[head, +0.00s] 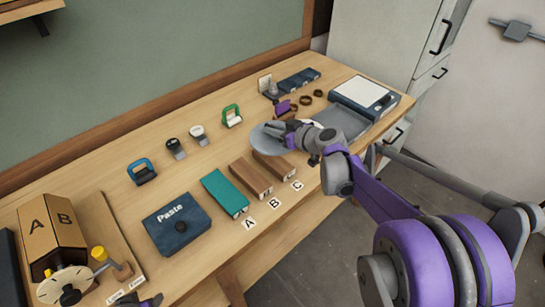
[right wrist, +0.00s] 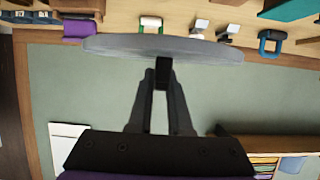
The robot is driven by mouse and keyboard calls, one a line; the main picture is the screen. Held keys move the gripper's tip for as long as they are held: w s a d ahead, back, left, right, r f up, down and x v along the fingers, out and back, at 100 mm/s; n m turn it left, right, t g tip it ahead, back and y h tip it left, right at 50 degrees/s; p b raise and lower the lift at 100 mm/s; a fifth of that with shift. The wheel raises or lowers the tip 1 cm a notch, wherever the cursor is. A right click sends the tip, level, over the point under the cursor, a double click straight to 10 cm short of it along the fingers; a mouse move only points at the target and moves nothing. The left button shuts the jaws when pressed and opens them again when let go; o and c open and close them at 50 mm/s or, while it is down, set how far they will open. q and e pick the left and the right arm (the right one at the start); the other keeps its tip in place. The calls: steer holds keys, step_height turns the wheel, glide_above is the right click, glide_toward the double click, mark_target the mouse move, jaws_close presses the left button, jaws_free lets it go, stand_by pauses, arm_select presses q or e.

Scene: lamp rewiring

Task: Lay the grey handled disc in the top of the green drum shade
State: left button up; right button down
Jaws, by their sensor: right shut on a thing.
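The grey disc (head: 262,137) is in my right gripper (head: 285,129), above the middle of the workbench in the head view. In the right wrist view the disc (right wrist: 110,46) shows nearly edge-on, and the fingertips (right wrist: 162,70) are shut on its short dark handle. My forearm hides part of what is behind it. I cannot make out a green drum shade in either view. A small part of my left gripper (head: 150,300) shows at the bottom edge of the head view; its jaws cannot be judged.
Brown blocks (head: 250,178) and a teal block (head: 224,193) lie in front of the disc, near labels A, B and C. A blue Paste box (head: 176,223) is to the left. A scale (head: 363,95) and grey tray (head: 340,121) are at right. Small handled items (head: 231,116) stand behind.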

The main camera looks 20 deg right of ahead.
mark_target(277, 140)
arm_select(q)
steer(key=shift+f+b, duration=0.3)
steer(key=shift+f, duration=0.15)
arm_select(e)
step_height(277, 140, down, 4)
steer(key=shift+w+f, duration=0.1)
steer(key=shift+f, duration=0.05)
arm_select(q)
steer(key=shift+s+f, duration=0.1)
steer(key=shift+f, duration=0.1)
arm_select(e)
steer(key=shift+f, duration=2.55)
arm_select(q)
steer(key=shift+f, duration=0.2)
arm_select(e)
steer(key=shift+f, duration=0.2)
arm_select(q)
steer(key=shift+r, duration=0.1)
arm_select(e)
steer(key=c, duration=0.8)
jaws_free()
steer(key=shift+c, duration=0.2)
